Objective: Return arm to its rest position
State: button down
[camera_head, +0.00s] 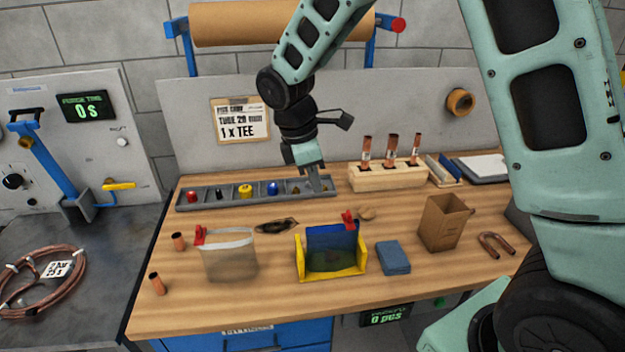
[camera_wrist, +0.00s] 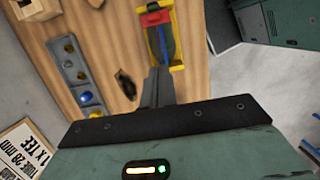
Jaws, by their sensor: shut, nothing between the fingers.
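My gripper (camera_head: 315,184) hangs from my arm over the right end of the grey parts tray (camera_head: 215,203), in front of the back panel. Its fingers point down and are shut, with nothing between them. In the wrist view the closed fingers of my gripper (camera_wrist: 157,88) stand in front of the wooden bench (camera_wrist: 110,30), with the yellow and blue holder (camera_wrist: 160,32) beyond their tips. I cannot tell whether the fingertips touch the tray.
On the wooden bench (camera_head: 200,305) stand a clear bag (camera_head: 229,255), the yellow and blue holder (camera_head: 331,262), a blue block (camera_head: 393,258), a cardboard box (camera_head: 442,224) and a wooden block with copper tubes (camera_head: 385,178). A paper roll (camera_head: 280,22) hangs above.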

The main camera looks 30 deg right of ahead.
jog(key=shift+a+r, duration=0.15)
jog(key=shift+r, duration=0.45)
jog(key=s+a+f+m+y+b, duration=0.1)
jog(key=s+a, duration=0.5)
jog(key=s, duration=0.6)
jog(key=s+a+f+m+y+b, duration=0.2)
jog(key=s+a+f+m+b, duration=0.1)
jog(key=s, duration=1)
jog(key=a+m+b, duration=0.1)
jog(key=a+m, duration=0.1)
jog(key=a, duration=0.1)
jog(key=shift+a+m+t+b, duration=0.2)
jog(key=shift+m+t+b, duration=0.1)
jog(key=shift+t+b, duration=0.1)
jog(key=shift+s, duration=0.1)
